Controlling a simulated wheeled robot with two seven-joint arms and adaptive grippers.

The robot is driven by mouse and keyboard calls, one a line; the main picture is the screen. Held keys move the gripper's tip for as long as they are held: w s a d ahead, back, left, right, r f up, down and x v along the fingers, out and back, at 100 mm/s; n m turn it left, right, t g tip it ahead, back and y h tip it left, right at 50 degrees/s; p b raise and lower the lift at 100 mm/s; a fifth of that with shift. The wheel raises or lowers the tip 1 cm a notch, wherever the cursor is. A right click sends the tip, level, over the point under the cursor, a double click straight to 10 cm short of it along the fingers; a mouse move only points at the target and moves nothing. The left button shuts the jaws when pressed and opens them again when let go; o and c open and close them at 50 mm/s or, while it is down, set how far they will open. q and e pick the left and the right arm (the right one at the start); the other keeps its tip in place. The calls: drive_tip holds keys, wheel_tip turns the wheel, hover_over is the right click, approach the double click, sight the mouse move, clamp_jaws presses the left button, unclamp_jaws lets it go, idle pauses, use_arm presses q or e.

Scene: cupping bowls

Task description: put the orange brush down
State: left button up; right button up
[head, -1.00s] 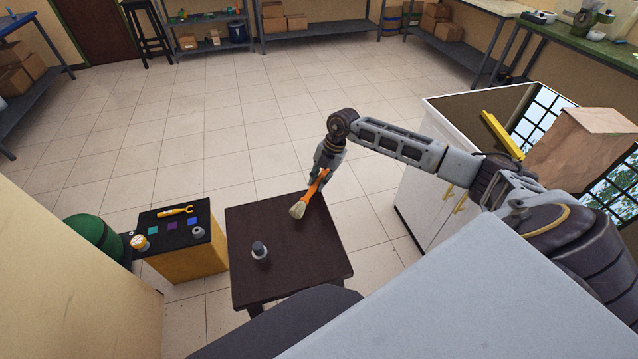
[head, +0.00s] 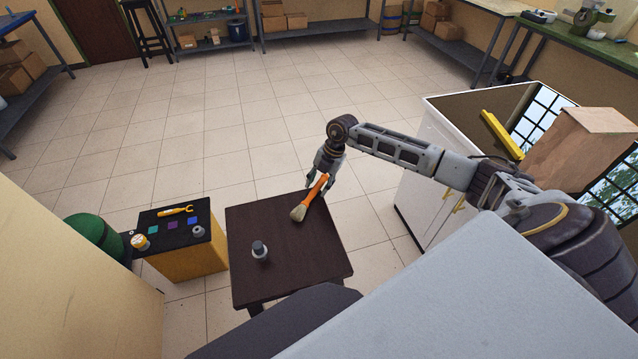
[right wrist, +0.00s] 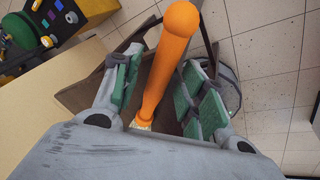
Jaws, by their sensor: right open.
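The orange brush (head: 315,189) with pale bristles lies at the far right part of the small dark table (head: 290,255), bristles pointing toward the table's middle. My right gripper (head: 323,186) is open around its handle. In the right wrist view the orange handle (right wrist: 168,62) runs between the two green-padded fingers (right wrist: 160,95), with gaps on both sides. The bristle end is mostly hidden there by the gripper body. My left gripper is not in view.
A small grey and dark object (head: 260,251) stands on the table's left part. A white cabinet (head: 415,205) stands to the right.

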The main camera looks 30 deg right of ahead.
drive_tip(key=shift+r, duration=0.15)
drive_tip(key=b+v, duration=0.1)
drive_tip(key=v, duration=1.1)
